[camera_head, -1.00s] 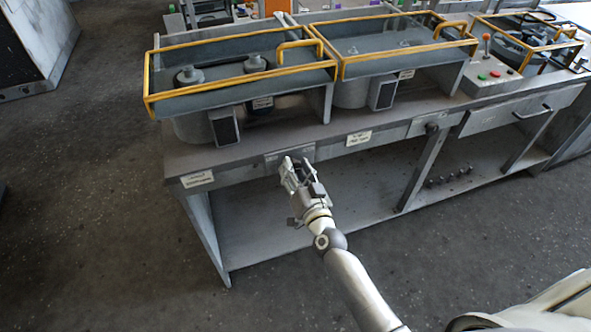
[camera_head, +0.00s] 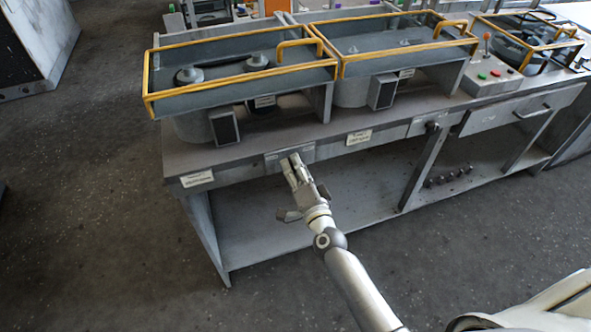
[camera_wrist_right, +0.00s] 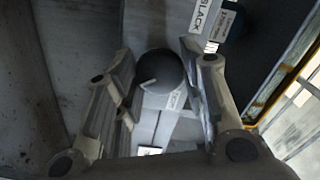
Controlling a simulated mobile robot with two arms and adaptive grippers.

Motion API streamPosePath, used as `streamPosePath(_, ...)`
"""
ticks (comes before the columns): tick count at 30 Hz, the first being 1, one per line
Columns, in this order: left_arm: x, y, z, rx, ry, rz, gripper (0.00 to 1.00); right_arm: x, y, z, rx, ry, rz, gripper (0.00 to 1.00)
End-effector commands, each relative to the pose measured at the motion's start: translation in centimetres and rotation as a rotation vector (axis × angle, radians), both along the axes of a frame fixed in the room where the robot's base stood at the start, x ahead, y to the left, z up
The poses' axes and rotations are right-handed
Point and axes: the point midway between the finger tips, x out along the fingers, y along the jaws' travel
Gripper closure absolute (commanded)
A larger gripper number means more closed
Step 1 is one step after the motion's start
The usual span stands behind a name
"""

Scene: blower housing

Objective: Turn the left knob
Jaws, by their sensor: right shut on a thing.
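The left knob (camera_wrist_right: 160,76) is a dark round knob with a light pointer line, seen in the right wrist view on a grey panel. My right gripper (camera_wrist_right: 158,64) has one finger on each side of it and is shut on it. In the head view the right gripper (camera_head: 294,163) is at the front edge of the workbench (camera_head: 235,160), at the grey plate, and hides the knob. My left gripper is not in view.
Yellow-railed trays (camera_head: 242,98) stand on the bench above. White labels (camera_head: 198,179) mark its front edge. A lower shelf (camera_head: 262,235) lies under the gripper, with a slanted leg (camera_head: 423,168) to the right.

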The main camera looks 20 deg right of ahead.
Motion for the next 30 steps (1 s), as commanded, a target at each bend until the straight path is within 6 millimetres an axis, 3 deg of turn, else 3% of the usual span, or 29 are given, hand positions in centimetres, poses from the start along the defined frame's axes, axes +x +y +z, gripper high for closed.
streamPosePath(17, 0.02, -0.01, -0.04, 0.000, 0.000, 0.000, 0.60, -0.03, -0.05, -0.06, 0.031, 0.002, -0.001, 0.86)
streamPosePath(18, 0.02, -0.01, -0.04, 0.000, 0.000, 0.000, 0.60, -0.03, -0.05, -0.06, 0.031, 0.002, 0.000, 0.59)
streamPosePath(22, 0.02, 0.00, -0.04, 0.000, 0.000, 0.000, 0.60, -0.03, -0.04, -0.06, 0.030, 0.002, 0.000, 0.42)
streamPosePath(30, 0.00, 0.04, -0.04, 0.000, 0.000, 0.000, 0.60, -0.02, -0.03, -0.03, 0.030, 0.002, 0.000, 0.41)
